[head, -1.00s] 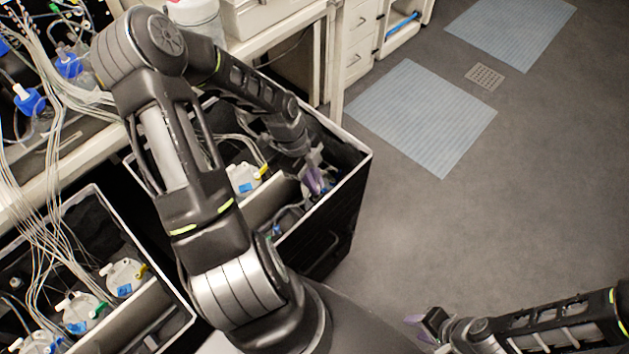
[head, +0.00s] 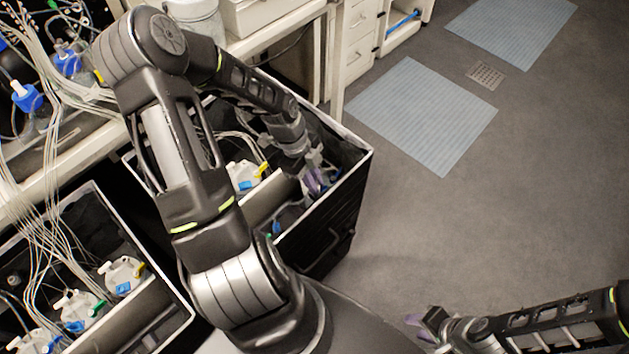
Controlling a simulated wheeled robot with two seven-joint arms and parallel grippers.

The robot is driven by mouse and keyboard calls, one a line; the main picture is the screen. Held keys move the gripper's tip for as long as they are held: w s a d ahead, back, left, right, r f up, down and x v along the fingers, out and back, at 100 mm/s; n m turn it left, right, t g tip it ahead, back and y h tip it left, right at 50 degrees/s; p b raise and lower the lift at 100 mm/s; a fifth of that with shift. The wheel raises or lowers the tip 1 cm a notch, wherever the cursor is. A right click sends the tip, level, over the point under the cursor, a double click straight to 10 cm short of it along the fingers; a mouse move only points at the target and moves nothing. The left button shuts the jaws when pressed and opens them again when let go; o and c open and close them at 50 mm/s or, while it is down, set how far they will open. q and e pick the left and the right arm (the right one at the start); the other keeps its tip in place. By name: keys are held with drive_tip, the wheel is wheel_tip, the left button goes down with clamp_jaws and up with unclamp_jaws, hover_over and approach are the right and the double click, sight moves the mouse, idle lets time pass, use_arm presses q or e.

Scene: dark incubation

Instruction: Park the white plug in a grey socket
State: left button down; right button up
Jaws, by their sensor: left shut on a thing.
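My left gripper (head: 313,181) reaches down into the right-hand black box (head: 345,200), near its right end. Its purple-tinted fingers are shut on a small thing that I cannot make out. The white plug and the grey sockets cannot be told apart at this size; the box wall, its divider and my arm hide parts of the inside. My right gripper (head: 424,325) is at the bottom right, over the floor, away from the box. Its fingers look apart and empty.
White-capped bottles (head: 243,174) with tubes stand in the right-hand box beside a pale divider (head: 270,201). A second black box (head: 168,300) at left holds several similar bottles (head: 122,275). A bench (head: 60,165) with tubing stands behind.

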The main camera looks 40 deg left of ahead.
use_arm(q)
drive_tip(key=shift+f, duration=0.25)
drive_tip(key=c, duration=1.4)
unclamp_jaws()
drive_tip(key=shift+o, duration=0.2)
drive_tip(key=v, duration=0.8)
drive_tip(key=shift+s+f, duration=0.1)
drive_tip(key=shift+f, duration=0.05)
